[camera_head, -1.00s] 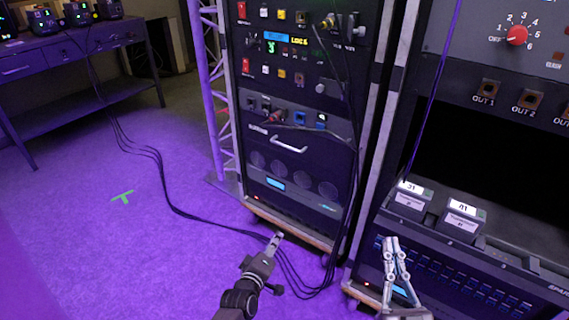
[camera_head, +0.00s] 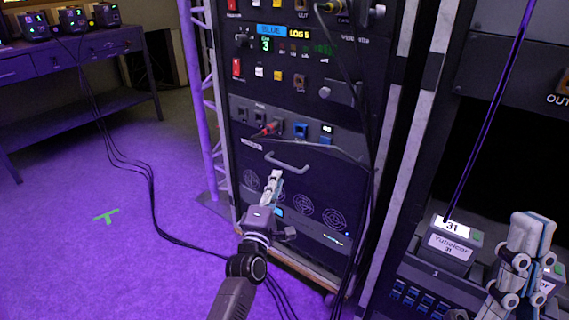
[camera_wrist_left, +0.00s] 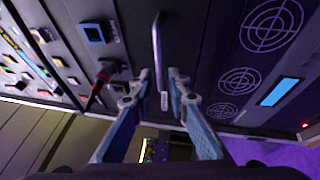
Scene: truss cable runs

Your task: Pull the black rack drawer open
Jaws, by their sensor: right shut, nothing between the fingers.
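The black rack drawer (camera_head: 322,186) is a dark front panel low in the rack, with round fan grilles and a small blue display. It looks closed. Its pale bar handle (camera_head: 287,164) runs across the upper part. My left gripper (camera_head: 272,178) is in front of the panel, just below and left of the handle's middle. In the left wrist view the handle (camera_wrist_left: 157,48) lies in line with the gap between the open fingers (camera_wrist_left: 161,76); I cannot tell whether they touch it. My right gripper (camera_head: 532,222) is shut and empty at the lower right.
A red plug and its cable (camera_head: 270,128) cross the socket row just above the handle. Black cables (camera_head: 360,190) hang down the rack's right side. A box labelled 31 (camera_head: 452,237) sits on the right-hand rack. The purple floor (camera_head: 110,260) at left is mostly clear.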

